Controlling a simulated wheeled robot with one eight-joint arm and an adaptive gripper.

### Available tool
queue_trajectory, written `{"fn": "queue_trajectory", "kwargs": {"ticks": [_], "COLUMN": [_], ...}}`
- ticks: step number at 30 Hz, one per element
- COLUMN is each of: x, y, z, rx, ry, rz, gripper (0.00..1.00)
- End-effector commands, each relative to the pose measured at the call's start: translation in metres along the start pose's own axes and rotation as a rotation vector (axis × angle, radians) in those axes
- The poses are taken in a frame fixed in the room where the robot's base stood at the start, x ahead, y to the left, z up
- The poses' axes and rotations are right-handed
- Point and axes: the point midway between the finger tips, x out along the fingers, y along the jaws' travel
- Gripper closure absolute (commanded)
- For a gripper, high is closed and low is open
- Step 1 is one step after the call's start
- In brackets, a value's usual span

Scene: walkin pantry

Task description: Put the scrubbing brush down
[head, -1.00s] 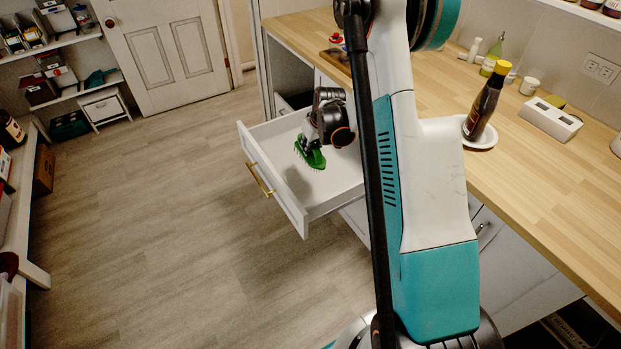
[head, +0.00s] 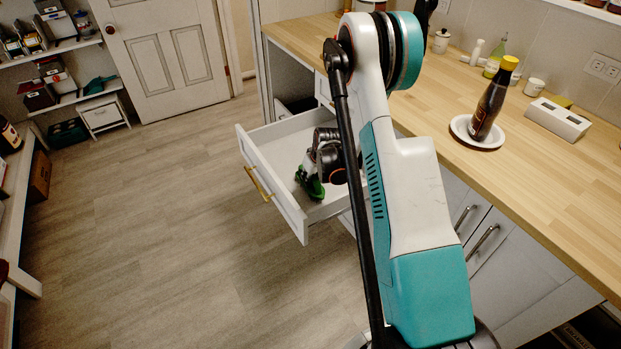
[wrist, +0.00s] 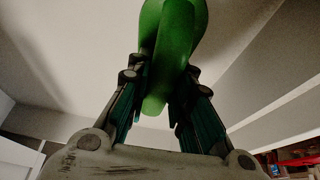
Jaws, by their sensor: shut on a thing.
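The scrubbing brush (head: 311,186) is green and sits low inside the open white drawer (head: 272,152), near the drawer's front right part. In the wrist view its green handle (wrist: 173,50) stands between the two fingers. My gripper (wrist: 161,90) is shut on it. In the head view my gripper (head: 313,172) is partly hidden by my own arm. The bristles are hard to see, and I cannot tell whether they touch the drawer's floor. The rest of the drawer looks empty.
The wooden counter (head: 560,170) runs along the right, with a dark bottle (head: 490,108) on a white plate (head: 461,128). The drawer front has a brass handle (head: 257,183). The floor (head: 150,220) to the left is clear.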

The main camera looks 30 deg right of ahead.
Motion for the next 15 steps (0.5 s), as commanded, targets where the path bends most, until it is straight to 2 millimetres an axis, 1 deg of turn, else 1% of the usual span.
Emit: {"fn": "queue_trajectory", "kwargs": {"ticks": [8,9,11,15], "x": [0.0012,0.0011,0.0010,0.0010], "y": [0.0000,0.0000,0.0000,0.0000], "z": [0.0006,0.0006,0.0006,0.0006], "rx": [0.000,0.000,0.000,0.000], "ry": [0.000,0.000,0.000,0.000], "rz": [0.000,0.000,0.000,0.000], "gripper": [1.00,0.73,0.60,0.60]}}
